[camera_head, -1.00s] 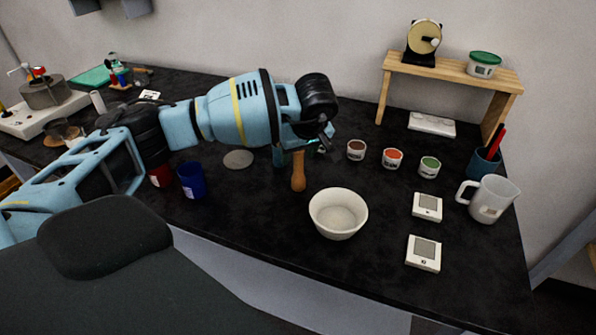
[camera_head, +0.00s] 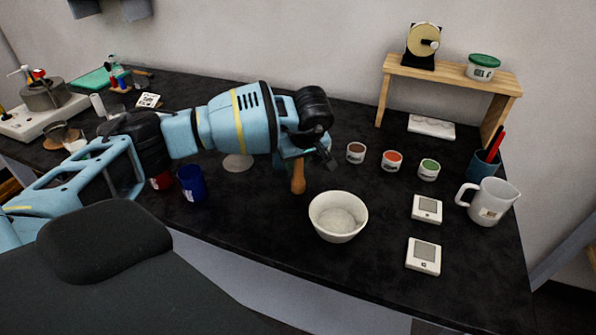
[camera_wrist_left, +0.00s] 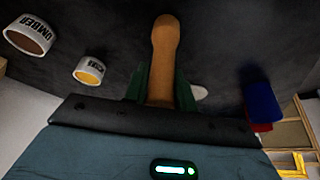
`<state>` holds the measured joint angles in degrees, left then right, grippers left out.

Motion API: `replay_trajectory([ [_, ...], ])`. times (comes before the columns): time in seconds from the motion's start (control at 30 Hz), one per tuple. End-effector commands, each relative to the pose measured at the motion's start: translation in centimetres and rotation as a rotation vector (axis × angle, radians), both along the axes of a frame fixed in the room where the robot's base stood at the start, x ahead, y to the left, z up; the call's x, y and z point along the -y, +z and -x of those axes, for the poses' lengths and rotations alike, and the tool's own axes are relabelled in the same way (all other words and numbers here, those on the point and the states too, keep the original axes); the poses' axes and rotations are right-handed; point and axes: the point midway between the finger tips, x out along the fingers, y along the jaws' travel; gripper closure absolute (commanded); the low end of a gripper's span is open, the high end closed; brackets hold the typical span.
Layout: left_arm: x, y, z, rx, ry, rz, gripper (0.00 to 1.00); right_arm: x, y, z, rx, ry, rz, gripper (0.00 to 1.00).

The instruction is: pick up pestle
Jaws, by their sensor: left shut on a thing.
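The pestle (camera_head: 298,182) is an orange-brown wooden rod with a rounded end, just left of the white bowl (camera_head: 325,222). In the head view its upper part is hidden by my left gripper (camera_head: 298,163). In the left wrist view the pestle (camera_wrist_left: 164,50) runs between the two green fingers of the left gripper (camera_wrist_left: 162,92), which is shut on it. Whether the pestle touches the table cannot be told. My right gripper is not in view.
Blue cup (camera_head: 192,183) stands left of the pestle. Small pigment tubs (camera_head: 392,161), white square devices (camera_head: 424,255) and a jug (camera_head: 488,201) stand to the right. A wooden shelf (camera_head: 450,75) is behind. The black table (camera_head: 270,235) is clear in front.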

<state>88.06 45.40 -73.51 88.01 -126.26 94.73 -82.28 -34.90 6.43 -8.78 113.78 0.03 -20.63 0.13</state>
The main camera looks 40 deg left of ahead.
Motion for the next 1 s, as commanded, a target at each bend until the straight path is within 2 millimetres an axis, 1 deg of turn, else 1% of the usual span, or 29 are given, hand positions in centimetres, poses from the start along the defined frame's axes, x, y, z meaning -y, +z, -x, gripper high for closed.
replay_trajectory([
  [0.13,0.0,0.5,-0.1,0.003,0.000,0.001,0.97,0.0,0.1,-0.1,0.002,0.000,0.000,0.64],
  [0.23,0.0,1.6,-0.1,0.004,0.000,0.000,0.97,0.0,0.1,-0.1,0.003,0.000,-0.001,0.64],
  [0.5,0.0,6.7,-0.1,0.005,-0.001,0.000,0.97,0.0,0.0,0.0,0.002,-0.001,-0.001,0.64],
  [0.6,0.0,8.2,-0.1,0.003,0.000,0.001,0.97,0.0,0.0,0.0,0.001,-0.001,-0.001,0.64],
  [0.7,0.0,9.2,-0.1,0.002,-0.001,0.001,0.97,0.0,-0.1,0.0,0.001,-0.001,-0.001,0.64],
  [0.83,0.0,10.0,0.0,0.001,0.000,0.000,0.97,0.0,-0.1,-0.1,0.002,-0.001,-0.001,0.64],
  [1.0,0.0,10.1,0.0,0.000,0.000,0.000,0.97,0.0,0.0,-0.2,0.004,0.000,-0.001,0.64],
])
